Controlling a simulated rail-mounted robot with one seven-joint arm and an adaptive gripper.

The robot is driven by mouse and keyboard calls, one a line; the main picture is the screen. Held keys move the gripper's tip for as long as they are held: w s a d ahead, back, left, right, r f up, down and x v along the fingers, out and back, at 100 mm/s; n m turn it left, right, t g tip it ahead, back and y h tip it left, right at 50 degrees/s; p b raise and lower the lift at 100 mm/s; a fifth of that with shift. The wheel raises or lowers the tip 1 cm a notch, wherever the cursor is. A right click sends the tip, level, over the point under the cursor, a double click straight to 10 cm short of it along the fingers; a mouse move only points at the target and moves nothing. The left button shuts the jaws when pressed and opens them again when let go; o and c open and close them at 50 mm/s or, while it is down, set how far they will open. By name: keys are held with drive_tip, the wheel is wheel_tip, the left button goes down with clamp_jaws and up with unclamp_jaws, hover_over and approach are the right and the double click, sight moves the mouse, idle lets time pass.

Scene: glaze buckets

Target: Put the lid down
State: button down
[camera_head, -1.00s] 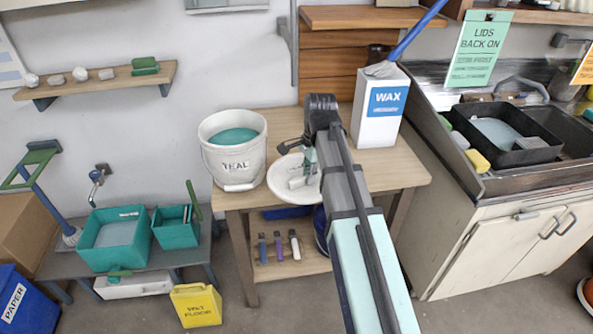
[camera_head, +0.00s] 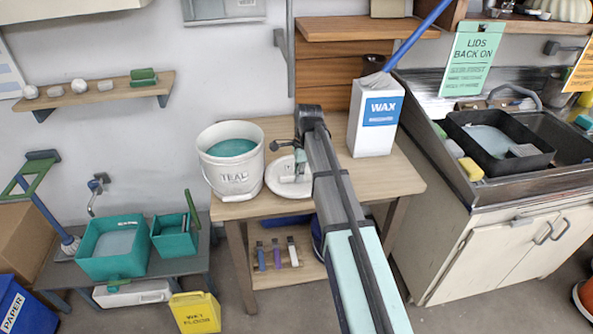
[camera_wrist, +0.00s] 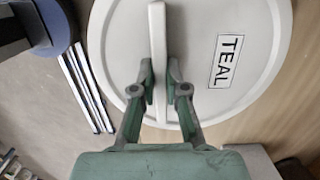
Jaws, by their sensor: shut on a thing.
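The round white lid (camera_head: 275,184) is over the wooden table, right beside the white TEAL bucket (camera_head: 233,177). In the wrist view the lid (camera_wrist: 200,85) shows its TEAL label and its raised bar handle (camera_wrist: 157,35). My gripper (camera_wrist: 160,80) is shut on that bar, one finger on each side. In the head view my gripper (camera_head: 296,172) and arm cover the lid's right part. The bucket is open, with teal glaze (camera_head: 231,147) inside. I cannot tell whether the lid touches the tabletop.
A white WAX box (camera_head: 376,118) with a blue-handled brush stands at the table's back right. Bare tabletop (camera_head: 395,180) lies right of my arm. A sink with a black tub (camera_head: 500,145) is further right. Teal tubs (camera_head: 113,248) stand on a low bench at left.

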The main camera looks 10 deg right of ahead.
drive_tip(key=w+f, duration=0.1)
drive_tip(key=w, duration=0.1)
drive_tip(key=w+f+p, duration=0.1)
drive_tip(key=w, duration=0.1)
drive_tip(key=shift+f, duration=0.1)
drive_tip(key=shift+w+f+p, duration=0.15)
drive_tip(key=shift+f+p, duration=0.15)
drive_tip(key=shift+f, duration=0.1)
drive_tip(key=c, duration=1.2)
unclamp_jaws()
drive_tip(key=shift+f, duration=0.1)
wheel_tip(320, 180, up, 12)
drive_tip(key=d+b, duration=0.1)
drive_tip(key=b, duration=0.2)
drive_tip(key=shift+d, duration=0.3)
